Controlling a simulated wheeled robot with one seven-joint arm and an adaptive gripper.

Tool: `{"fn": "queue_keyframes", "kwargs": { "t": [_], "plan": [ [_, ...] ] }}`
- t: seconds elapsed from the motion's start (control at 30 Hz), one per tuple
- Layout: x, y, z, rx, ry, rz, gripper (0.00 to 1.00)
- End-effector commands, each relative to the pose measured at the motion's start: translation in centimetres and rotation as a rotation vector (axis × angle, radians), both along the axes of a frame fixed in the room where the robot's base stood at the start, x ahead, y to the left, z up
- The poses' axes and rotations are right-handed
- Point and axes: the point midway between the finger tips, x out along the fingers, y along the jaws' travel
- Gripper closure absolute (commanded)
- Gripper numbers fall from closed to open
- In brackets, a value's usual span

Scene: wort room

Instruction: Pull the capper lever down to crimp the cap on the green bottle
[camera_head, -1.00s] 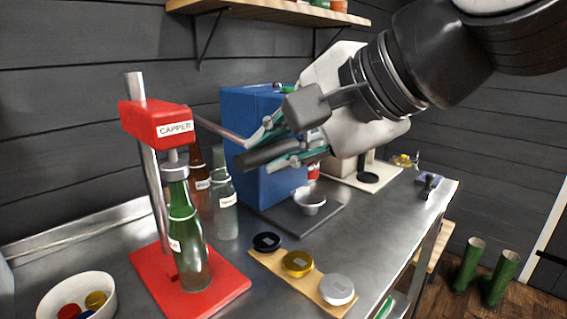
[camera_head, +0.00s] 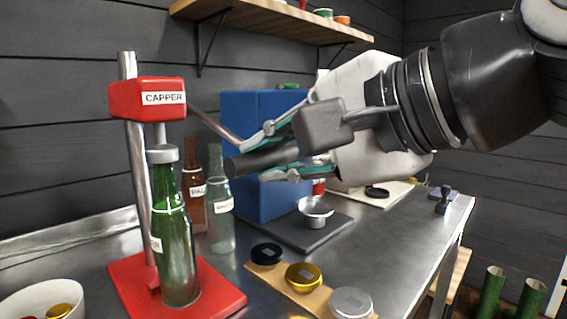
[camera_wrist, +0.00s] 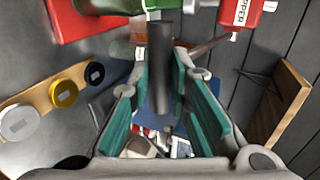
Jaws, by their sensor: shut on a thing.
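The red capper (camera_head: 150,98) stands on a steel bench at the left, with a chrome post and red base (camera_head: 215,299). The green bottle (camera_head: 178,250) stands upright on that base. A grey bell (camera_head: 162,154) sits over its mouth, hiding any cap. The lever (camera_head: 217,126) slopes down to the right from the capper head. My gripper (camera_head: 272,152) is shut on the lever's dark handle (camera_head: 245,163), whose end sticks out to the left. The wrist view shows the handle (camera_wrist: 160,65) between teal fingers, with the green bottle (camera_wrist: 115,5) at the top.
A brown bottle (camera_head: 195,205) and a clear bottle (camera_head: 221,225) stand behind the green one. A blue box (camera_head: 262,130) is behind my gripper. A wooden strip with lids (camera_head: 304,278) and a white bowl (camera_head: 25,302) lie in front. A shelf (camera_head: 270,20) hangs above.

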Motion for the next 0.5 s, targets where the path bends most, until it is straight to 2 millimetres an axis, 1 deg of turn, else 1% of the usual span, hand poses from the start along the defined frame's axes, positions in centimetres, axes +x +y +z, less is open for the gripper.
{"fn": "queue_keyframes", "kwargs": {
  "t": [0.4,0.43,0.5],
  "plan": [
    [-0.02,0.05,-0.47,-0.005,0.006,0.002,1.0],
    [-0.02,0.05,-0.49,-0.006,0.007,0.002,0.76],
    [-0.04,0.06,-0.5,-0.006,0.007,0.003,0.62]
  ]
}}
